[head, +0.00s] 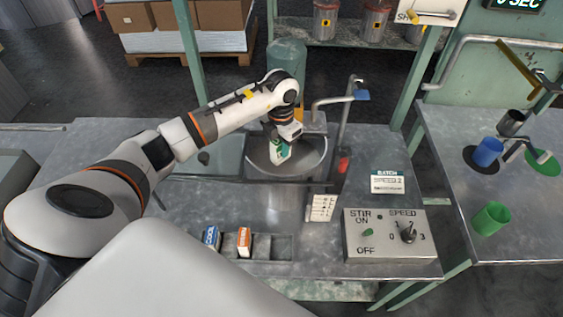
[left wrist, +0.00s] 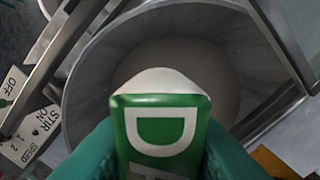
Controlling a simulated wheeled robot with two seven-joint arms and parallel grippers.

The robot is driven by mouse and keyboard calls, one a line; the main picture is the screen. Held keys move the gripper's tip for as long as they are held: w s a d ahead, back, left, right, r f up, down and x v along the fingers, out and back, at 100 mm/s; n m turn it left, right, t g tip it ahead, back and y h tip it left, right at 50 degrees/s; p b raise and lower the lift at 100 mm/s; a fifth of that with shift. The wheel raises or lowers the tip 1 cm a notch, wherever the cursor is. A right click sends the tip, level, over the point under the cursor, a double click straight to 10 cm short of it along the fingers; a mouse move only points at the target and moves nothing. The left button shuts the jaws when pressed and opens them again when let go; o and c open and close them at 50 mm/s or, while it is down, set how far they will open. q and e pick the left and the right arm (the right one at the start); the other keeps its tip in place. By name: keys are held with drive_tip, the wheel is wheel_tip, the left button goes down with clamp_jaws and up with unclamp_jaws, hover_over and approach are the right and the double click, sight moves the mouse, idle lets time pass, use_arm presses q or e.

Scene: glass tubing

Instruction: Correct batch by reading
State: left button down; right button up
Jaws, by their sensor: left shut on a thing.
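My left gripper (head: 282,140) is shut on a green and white carton (head: 279,152) over the round metal mixing bowl (head: 262,162). In the left wrist view the green carton (left wrist: 165,130) sits between the fingers, its white end over the bowl (left wrist: 95,60), which holds grey-brown contents. A blue carton (head: 211,238) and an orange and white carton (head: 244,241) stand in a compartment tray (head: 283,247). A sign (head: 387,182) reads BATCH, SPEED 2. My right gripper is out of view.
A white scale card (head: 321,207) stands in front of the bowl. A bent metal pipe with a blue handle (head: 361,95) rises beside the bowl. The right table holds a blue cup (head: 487,152) and a green cup (head: 491,218). A display (head: 514,4) reads 0 SEC.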

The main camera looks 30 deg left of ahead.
use_arm(q)
drive_tip(key=c, duration=1.2)
unclamp_jaws()
drive_tip(key=shift+o, duration=0.8)
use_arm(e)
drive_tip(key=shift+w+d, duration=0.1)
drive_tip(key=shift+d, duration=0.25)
use_arm(q)
wheel_tip(320, 180, up, 12)
drive_tip(key=shift+r+b, duration=0.1)
drive_tip(key=shift+b, duration=1)
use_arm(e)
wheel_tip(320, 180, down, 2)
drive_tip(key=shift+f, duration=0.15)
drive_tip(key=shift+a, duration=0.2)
